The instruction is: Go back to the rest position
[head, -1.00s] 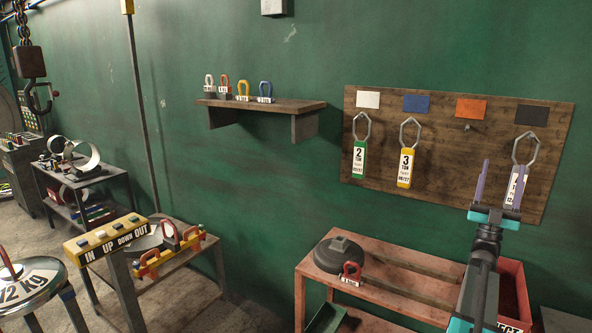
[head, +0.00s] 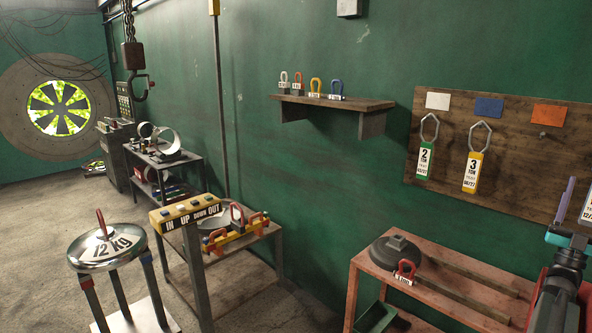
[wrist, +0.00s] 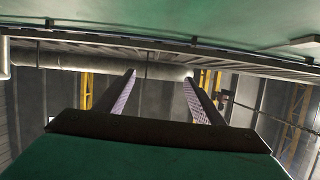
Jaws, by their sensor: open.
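My gripper (head: 580,210) is at the right edge of the head view, in front of the tag board, and is partly cut off by the frame. One purple finger stands upright there, with a white tag partly showing beside it. In the wrist view my gripper (wrist: 158,78) has its two fingers apart with nothing between them. Beyond the fingers, the wrist view shows a pipe and the upper part of the building.
The wooden board (head: 490,210) holds a green tag (head: 425,160) and a yellow tag (head: 472,172). A shelf (head: 330,101) carries several small shackles. A red bench (head: 440,285) stands below the board. A 12 KG polished lid (head: 108,250) and a button panel (head: 190,213) stand left. Floor is free at far left.

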